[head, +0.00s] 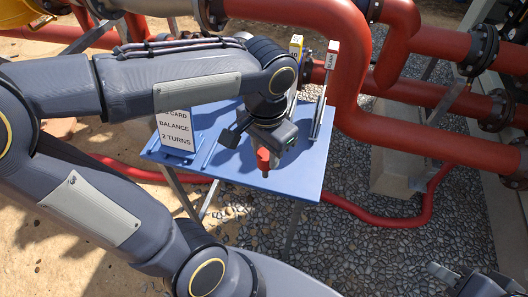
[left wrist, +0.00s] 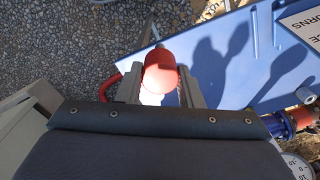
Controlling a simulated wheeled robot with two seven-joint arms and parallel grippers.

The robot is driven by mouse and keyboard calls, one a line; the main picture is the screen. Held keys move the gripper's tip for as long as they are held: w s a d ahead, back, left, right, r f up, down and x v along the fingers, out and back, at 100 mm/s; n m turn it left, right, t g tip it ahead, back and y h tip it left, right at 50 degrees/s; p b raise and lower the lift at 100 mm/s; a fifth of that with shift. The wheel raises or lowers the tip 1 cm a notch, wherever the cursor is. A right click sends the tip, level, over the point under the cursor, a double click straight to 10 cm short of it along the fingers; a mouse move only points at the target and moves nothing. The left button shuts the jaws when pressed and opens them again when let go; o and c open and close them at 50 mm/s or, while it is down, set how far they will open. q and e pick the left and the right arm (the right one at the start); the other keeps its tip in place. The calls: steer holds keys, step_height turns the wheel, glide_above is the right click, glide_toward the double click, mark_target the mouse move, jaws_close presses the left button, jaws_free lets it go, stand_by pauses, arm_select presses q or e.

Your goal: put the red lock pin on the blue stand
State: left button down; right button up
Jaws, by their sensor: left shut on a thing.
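The red lock pin (head: 263,160) hangs below my left gripper (head: 267,150), its narrow tip pointing down. In the left wrist view the red lock pin (left wrist: 160,72) sits between the two grey fingers of my left gripper (left wrist: 160,90), which is shut on it. The blue stand (head: 306,172) is a flat table on thin legs, and it also shows in the left wrist view (left wrist: 268,62). The pin is over the stand's front part; I cannot tell whether it touches the top. My right gripper (head: 462,281) is partly visible at the bottom right, its jaw state unclear.
A white sign card (head: 176,130) stands on the stand's left side. Thick red pipes (head: 350,110) run behind and to the right. A red hose (head: 400,220) lies on the gravel.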

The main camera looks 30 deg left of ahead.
arm_select(q)
steer(key=w+a+f, duration=0.2)
steer(key=w+f, duration=0.1)
steer(key=f, duration=0.1)
steer(key=w+a+f, duration=0.2)
steer(key=w+f, duration=0.2)
steer(key=w+a+f, duration=0.2)
steer(key=w+f, duration=0.1)
steer(key=f, duration=0.1)
steer(key=shift+w+a+p, duration=0.15)
steer(key=shift+p, duration=0.15)
steer(key=shift+f, duration=0.15)
steer(key=c, duration=1)
jaws_free()
